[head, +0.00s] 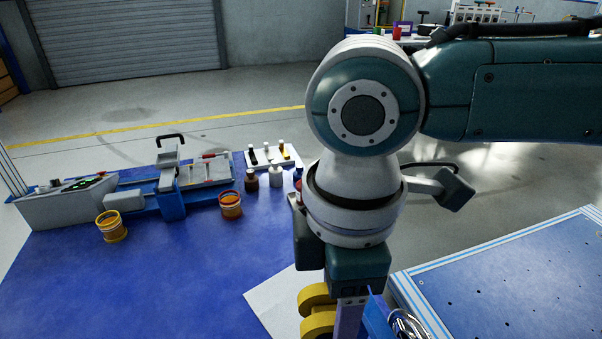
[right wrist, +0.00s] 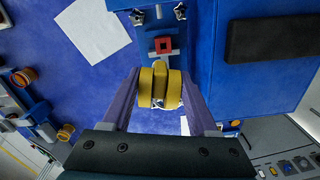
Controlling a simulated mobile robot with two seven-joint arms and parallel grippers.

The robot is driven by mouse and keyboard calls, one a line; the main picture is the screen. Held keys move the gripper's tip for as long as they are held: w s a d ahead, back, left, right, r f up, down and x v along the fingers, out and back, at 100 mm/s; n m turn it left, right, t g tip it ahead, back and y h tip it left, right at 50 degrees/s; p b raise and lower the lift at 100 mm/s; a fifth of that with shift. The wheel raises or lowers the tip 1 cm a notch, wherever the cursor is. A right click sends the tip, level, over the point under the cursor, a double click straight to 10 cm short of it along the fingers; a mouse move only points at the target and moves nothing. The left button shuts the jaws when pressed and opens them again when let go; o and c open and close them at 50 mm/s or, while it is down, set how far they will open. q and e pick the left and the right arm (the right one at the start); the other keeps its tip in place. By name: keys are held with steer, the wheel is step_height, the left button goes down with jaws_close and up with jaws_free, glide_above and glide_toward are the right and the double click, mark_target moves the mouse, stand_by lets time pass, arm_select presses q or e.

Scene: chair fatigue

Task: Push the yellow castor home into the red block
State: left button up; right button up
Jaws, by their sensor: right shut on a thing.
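The yellow castor (right wrist: 146,88) is a twin-wheel piece held between the two purple fingers of my right gripper (right wrist: 160,85) in the right wrist view. In the head view the yellow wheels (head: 316,312) show at the bottom edge beside a purple finger of my right gripper (head: 347,318). The red block (right wrist: 163,45), with a dark opening in its middle, sits on a blue mount just beyond the castor in the right wrist view. The castor and block look apart there; the depth of the gap is hard to judge. The red block does not show in the head view. My left gripper is not in view.
A white sheet (head: 278,305) lies on the blue table (head: 150,285). A dark bar (right wrist: 270,38) lies right of the block on a blue surface.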

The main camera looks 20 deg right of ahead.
steer(key=f+n, duration=0.1)
steer(key=f, duration=0.1)
steer(key=f+b, duration=0.1)
steer(key=f, duration=0.1)
steer(key=s+f+n, duration=0.1)
steer(key=shift+a+f+n+b, duration=0.3)
steer(key=shift+a+f+b, duration=0.05)
steer(key=shift+a+f, duration=0.05)
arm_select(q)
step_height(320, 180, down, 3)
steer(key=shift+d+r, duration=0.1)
arm_select(e)
steer(key=shift+r+p, duration=0.15)
steer(key=shift+p, duration=0.3)
arm_select(q)
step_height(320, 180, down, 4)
steer(key=b, duration=0.4)
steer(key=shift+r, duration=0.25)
arm_select(e)
step_height(320, 180, down, 6)
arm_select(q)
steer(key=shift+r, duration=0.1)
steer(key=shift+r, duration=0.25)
arm_select(e)
steer(key=shift+d, duration=0.1)
